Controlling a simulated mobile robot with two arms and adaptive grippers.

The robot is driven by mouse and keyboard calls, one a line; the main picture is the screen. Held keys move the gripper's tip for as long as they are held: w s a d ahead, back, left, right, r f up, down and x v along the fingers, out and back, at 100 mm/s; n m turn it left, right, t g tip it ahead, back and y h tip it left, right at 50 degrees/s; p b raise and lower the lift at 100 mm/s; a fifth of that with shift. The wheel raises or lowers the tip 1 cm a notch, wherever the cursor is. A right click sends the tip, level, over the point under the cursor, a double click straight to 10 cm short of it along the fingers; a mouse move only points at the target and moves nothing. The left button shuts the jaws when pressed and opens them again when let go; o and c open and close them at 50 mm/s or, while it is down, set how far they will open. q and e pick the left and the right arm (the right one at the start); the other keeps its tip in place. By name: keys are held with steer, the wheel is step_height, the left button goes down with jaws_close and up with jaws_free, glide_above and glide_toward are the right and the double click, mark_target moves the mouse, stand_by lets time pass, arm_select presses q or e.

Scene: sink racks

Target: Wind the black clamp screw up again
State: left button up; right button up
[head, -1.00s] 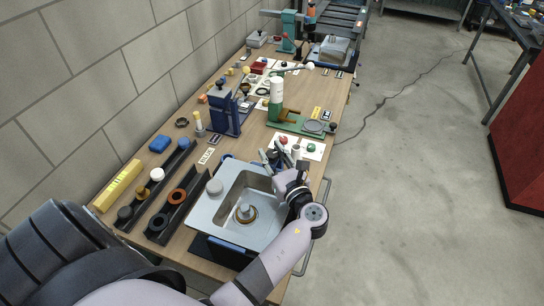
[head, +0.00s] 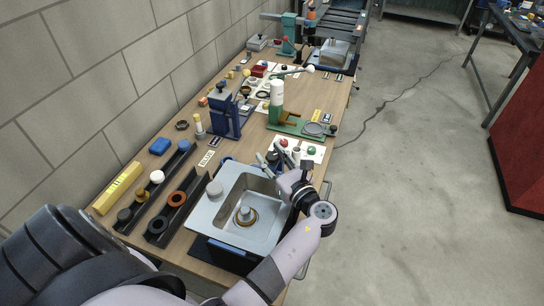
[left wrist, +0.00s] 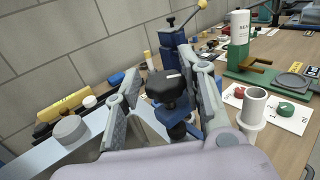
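The black clamp screw (left wrist: 165,88) has a black knob with a white line on top, above a blue clamp body (left wrist: 178,112) in the left wrist view. My left gripper (head: 268,154) is over the far right corner of the sink tray (head: 211,208) in the head view. In the left wrist view its two fingers (left wrist: 165,92) stand apart with the knob between them. A gap shows on the left of the knob; whether the right finger touches it I cannot tell. In the head view the gripper mostly hides the knob. My right gripper is not in view.
A grey round knob (head: 215,188) sits on the tray's left rim. A grey cup (left wrist: 252,105) and a card with a green knob (left wrist: 286,109) lie to the right. A blue press (head: 224,112) and green press (head: 290,122) stand beyond.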

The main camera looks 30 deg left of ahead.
arm_select(q)
steer(key=shift+o, duration=0.9)
steer(key=shift+f, duration=0.45)
steer(key=shift+w+d, duration=0.1)
steer(key=shift+w, duration=0.15)
steer(key=shift+r, duration=0.1)
steer(key=shift+r, duration=0.1)
